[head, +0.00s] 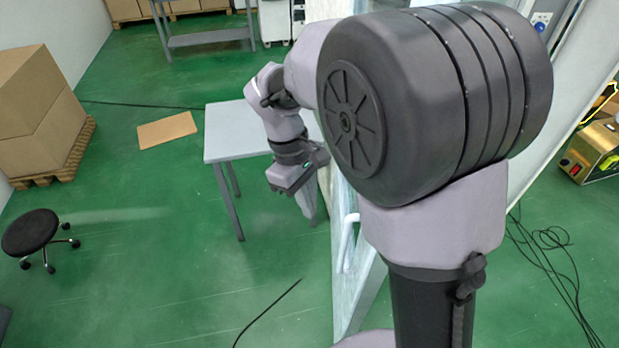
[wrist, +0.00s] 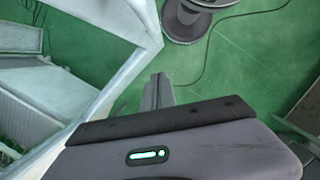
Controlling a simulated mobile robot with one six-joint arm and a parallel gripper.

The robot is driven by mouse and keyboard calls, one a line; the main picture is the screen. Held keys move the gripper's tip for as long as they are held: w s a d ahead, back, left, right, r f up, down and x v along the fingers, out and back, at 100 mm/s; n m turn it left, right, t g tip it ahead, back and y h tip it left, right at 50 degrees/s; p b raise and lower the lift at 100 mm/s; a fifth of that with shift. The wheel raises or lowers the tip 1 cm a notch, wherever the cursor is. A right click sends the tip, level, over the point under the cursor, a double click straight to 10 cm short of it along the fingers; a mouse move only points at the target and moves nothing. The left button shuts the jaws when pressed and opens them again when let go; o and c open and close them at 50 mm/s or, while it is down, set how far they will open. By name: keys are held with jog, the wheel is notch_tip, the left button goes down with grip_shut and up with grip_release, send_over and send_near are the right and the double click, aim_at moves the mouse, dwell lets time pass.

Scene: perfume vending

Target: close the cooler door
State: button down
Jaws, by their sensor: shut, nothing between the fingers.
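The cooler door (head: 362,295) shows in the head view as a pale, glassy, framed panel, seen nearly edge-on and partly hidden behind my arm. It seems to stand open. Its white bar handle (head: 347,243) is on the left side. My gripper (head: 306,207) is left of the door, pointing down, its fingers shut and empty. In the wrist view my gripper's fingers (wrist: 158,88) are together, right of a pale frame (wrist: 122,62), likely the door. I cannot tell whether they touch it. Most of the cooler body is hidden by my arm.
A grey table (head: 232,132) stands behind my gripper. A black stool (head: 30,232) and stacked cartons (head: 38,110) are at the left. Cables (head: 545,265) lie on the floor at the right. The green floor left of the door is mostly clear.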

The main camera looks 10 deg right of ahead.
jog(key=s+d+f+b, duration=0.4)
jog(key=f, duration=0.5)
jog(key=shift+s+d+b, duration=0.15)
jog(key=shift+s+b, duration=0.15)
jog(key=shift+d, duration=0.1)
